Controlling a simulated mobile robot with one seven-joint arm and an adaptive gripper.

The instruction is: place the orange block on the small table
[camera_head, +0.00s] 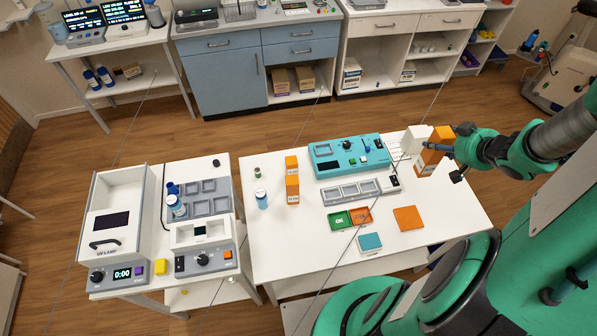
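A tall orange block (432,161) stands or hangs at the right end of the white table, beside a white block (413,141). My gripper (446,162) reaches in from the right, with one finger across the block's upper face and the other by its lower right. Its fingers are spread, but I cannot tell whether they grip the block or only overlap it in view. Two other orange blocks, a nearer one (292,188) and a farther one (291,163), stand left of centre. A flat orange square (408,218) lies at front right. The white table (300,238) bears these things.
A teal device (349,155), a grey tray (350,192), green and orange bins (341,220) and a teal-topped block (369,242) occupy the table. A separate left table holds a UV lamp box (115,212) and instruments. The white table's front left is clear.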

